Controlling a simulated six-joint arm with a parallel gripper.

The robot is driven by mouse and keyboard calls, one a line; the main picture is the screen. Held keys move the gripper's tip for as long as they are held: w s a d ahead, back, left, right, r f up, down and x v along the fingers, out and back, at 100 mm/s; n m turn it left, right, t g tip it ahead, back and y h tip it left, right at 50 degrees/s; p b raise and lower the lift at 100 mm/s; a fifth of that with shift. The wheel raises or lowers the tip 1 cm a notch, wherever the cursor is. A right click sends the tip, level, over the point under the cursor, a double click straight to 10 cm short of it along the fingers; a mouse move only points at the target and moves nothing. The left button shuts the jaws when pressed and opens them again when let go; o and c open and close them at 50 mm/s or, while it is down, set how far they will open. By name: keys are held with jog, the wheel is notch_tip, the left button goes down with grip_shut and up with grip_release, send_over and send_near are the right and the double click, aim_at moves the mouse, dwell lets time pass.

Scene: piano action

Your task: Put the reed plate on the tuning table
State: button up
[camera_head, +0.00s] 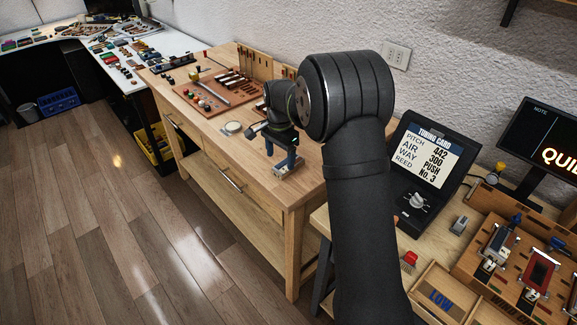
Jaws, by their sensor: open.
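My gripper (283,158) is small in the view, with its fingers pointing down over the front right part of the wooden workbench (235,160). Its jaws are open. A small pale, metallic-looking block (288,172) is at the fingertips, near the bench's front right corner. It may be the reed plate, but it is too small to tell, and so is whether the fingers touch it. A second bench at the right, with a tuning card screen (430,150), may be the tuning table. My arm hides part of both benches.
A wooden holder (480,275) with metal pieces and a red-framed part (540,270) stands on the right bench. A round dish (233,128) and a brown tool board (215,95) lie left of my gripper. A gap separates the benches.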

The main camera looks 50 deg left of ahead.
aim_at(279, 169)
jog(key=f, duration=0.5)
jog(key=shift+s+a+f, duration=0.1)
jog(key=shift+s+a, duration=0.1)
jog(key=c, duration=1.2)
notch_tip(279, 169, up, 4)
jog(key=shift+r, duration=0.2)
jog(key=w+d+r, duration=0.6)
jog(key=d, duration=0.4)
jog(key=shift+r, duration=0.35)
